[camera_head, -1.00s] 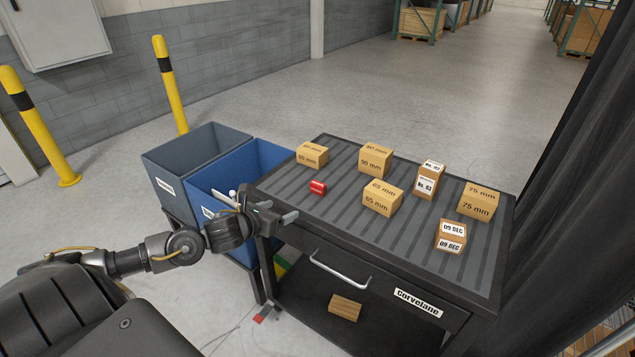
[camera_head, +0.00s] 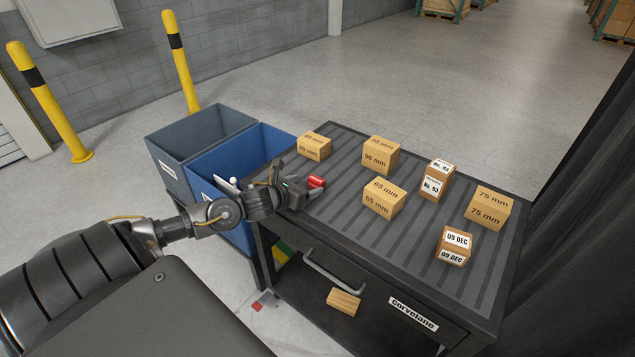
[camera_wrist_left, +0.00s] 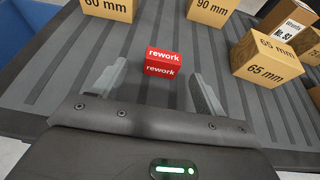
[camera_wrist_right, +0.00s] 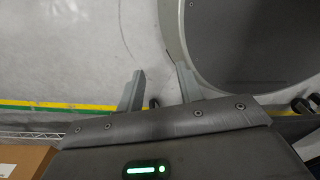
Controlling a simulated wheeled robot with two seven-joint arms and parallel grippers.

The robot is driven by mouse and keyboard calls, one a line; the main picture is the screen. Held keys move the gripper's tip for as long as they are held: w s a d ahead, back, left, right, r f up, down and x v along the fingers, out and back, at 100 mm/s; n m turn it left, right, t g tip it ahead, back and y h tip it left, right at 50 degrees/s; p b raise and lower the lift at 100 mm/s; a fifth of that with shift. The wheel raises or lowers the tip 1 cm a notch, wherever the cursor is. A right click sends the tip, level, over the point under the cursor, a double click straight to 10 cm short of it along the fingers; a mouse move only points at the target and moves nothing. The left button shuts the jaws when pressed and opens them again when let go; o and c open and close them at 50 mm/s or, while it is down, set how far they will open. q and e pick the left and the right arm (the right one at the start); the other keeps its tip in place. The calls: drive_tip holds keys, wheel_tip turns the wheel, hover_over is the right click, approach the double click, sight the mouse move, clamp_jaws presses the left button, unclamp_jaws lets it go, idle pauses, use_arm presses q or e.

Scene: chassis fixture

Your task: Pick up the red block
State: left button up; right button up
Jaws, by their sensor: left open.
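The red block (camera_head: 316,181) lies on the grooved top of the dark workbench (camera_head: 345,220), near its left side. In the left wrist view the red block (camera_wrist_left: 162,62) shows the word "rework" on two faces. My left gripper (camera_head: 308,190) is open at the left edge of the bench, beside the block. In the left wrist view its fingers (camera_wrist_left: 155,85) are spread, and the block lies just beyond the tips, between their lines. My right gripper (camera_wrist_right: 158,82) is open and empty above the floor; it is not in the head view.
Several tan boxes stand on the bench, including a 65 mm box (camera_head: 384,198) right of the block and a box (camera_head: 314,147) behind it. A grey bin (camera_head: 195,135) and a blue bin (camera_head: 262,145) stand left of the bench. A drawer handle (camera_head: 335,275) juts from its front.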

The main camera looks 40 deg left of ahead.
sight(316, 179)
use_arm(q)
drive_tip(key=shift+w+d+f, duration=0.1)
drive_tip(key=shift+w+d, duration=0.05)
drive_tip(key=shift+w, duration=0.35)
drive_tip(key=shift+w+p, duration=0.35)
drive_tip(key=shift+p, duration=0.05)
drive_tip(key=x, duration=0.1)
drive_tip(key=p+x, duration=0.1)
drive_tip(key=x, duration=0.1)
drive_tip(key=shift+w, duration=0.8)
use_arm(e)
drive_tip(key=shift+w+d+r, duration=0.1)
drive_tip(key=shift+w+r, duration=0.2)
drive_tip(key=shift+r, duration=0.35)
drive_tip(key=shift+w+r, duration=0.3)
drive_tip(key=shift+r, duration=0.3)
use_arm(q)
drive_tip(key=shift+s, duration=0.1)
drive_tip(key=c, duration=1)
drive_tip(key=shift+c, duration=0.2)
use_arm(e)
drive_tip(key=shift+w, duration=0.1)
